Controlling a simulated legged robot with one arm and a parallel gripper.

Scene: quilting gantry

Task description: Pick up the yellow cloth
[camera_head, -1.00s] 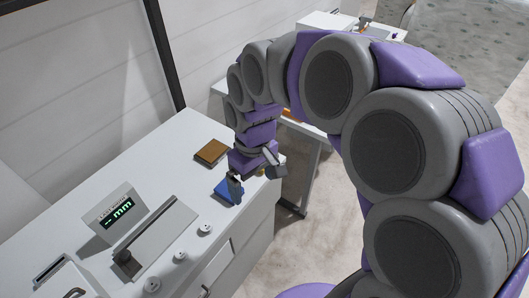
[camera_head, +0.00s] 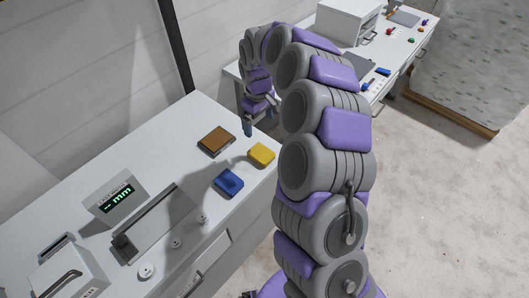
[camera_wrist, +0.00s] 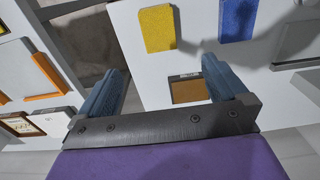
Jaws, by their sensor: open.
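The yellow cloth (camera_head: 261,154) is a small folded square lying flat near the right edge of the white counter (camera_head: 165,130). It also shows at the top middle of the wrist view (camera_wrist: 157,29), beyond the fingertips. My gripper (camera_head: 262,117) is open and empty, above the far end of the counter, behind the yellow cloth in the head view. In the wrist view its two blue-grey fingers (camera_wrist: 163,75) are wide apart. They do not touch the cloth.
A blue folded piece (camera_head: 228,182) and a brown block (camera_head: 216,139) lie near the cloth. A display reading "mm" (camera_head: 115,196) and a slotted device stand to the left. A second table (camera_head: 405,50) holds a white box and small coloured items.

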